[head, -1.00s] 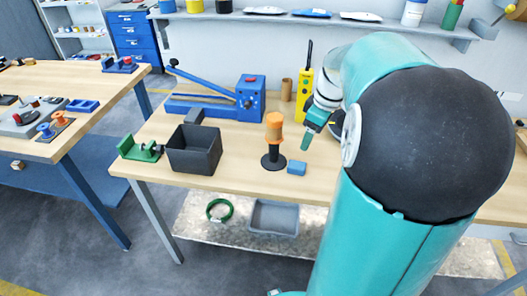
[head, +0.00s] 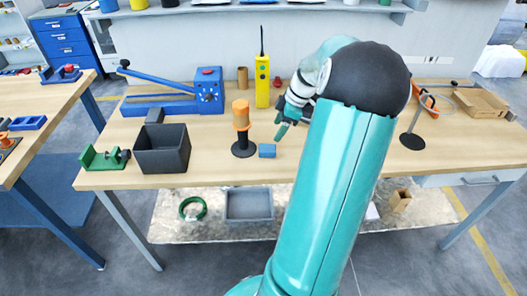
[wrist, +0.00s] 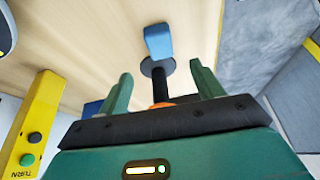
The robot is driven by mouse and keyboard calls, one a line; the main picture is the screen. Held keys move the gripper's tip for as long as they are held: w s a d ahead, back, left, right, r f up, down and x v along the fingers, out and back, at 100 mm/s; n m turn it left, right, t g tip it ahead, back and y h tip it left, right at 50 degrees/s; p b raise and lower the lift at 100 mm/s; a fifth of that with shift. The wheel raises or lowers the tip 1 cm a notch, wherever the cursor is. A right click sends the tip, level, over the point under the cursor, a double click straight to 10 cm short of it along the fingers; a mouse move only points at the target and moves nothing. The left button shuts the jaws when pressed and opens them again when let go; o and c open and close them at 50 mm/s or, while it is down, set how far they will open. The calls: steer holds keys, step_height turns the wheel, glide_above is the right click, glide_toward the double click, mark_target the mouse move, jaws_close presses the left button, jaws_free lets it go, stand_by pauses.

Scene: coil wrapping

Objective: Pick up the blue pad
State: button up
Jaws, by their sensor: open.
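The blue pad (head: 267,150) is a small block lying on the wooden table, just right of the round black base of a stand (head: 243,146) that carries an orange spool (head: 241,114). In the wrist view the blue pad (wrist: 158,42) lies beyond the fingertips, near the top middle. My gripper (head: 281,132) is above the table, to the right of the pad and apart from it. In the wrist view my gripper (wrist: 160,82) has its two green fingers spread with nothing held between them. The black post and part of the orange spool show between the fingers.
A black open bin (head: 162,150) and a green clamp (head: 103,158) stand to the left. A blue lever tool (head: 190,95) and a yellow controller (head: 262,82) stand behind. A black stand (head: 412,140) is at right. Table around the pad's front is clear.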

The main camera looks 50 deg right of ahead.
glide_above(267, 148)
steer(key=s+d, duration=0.2)
step_height(267, 148, down, 4)
steer(key=shift+a+f, duration=0.1)
steer(key=x, duration=0.5)
steer(key=shift+w+a, duration=0.2)
steer(key=c, duration=1.1)
steer(key=shift+o, duration=0.2)
steer(key=shift+r, duration=0.5)
step_height(267, 148, up, 2)
steer(key=shift+r, duration=0.15)
steer(key=s+a+r, duration=0.5)
steer(key=s+r, duration=0.4)
steer(key=s, duration=0.4)
steer(key=shift+a+r, duration=0.25)
steer(key=shift+r, duration=0.15)
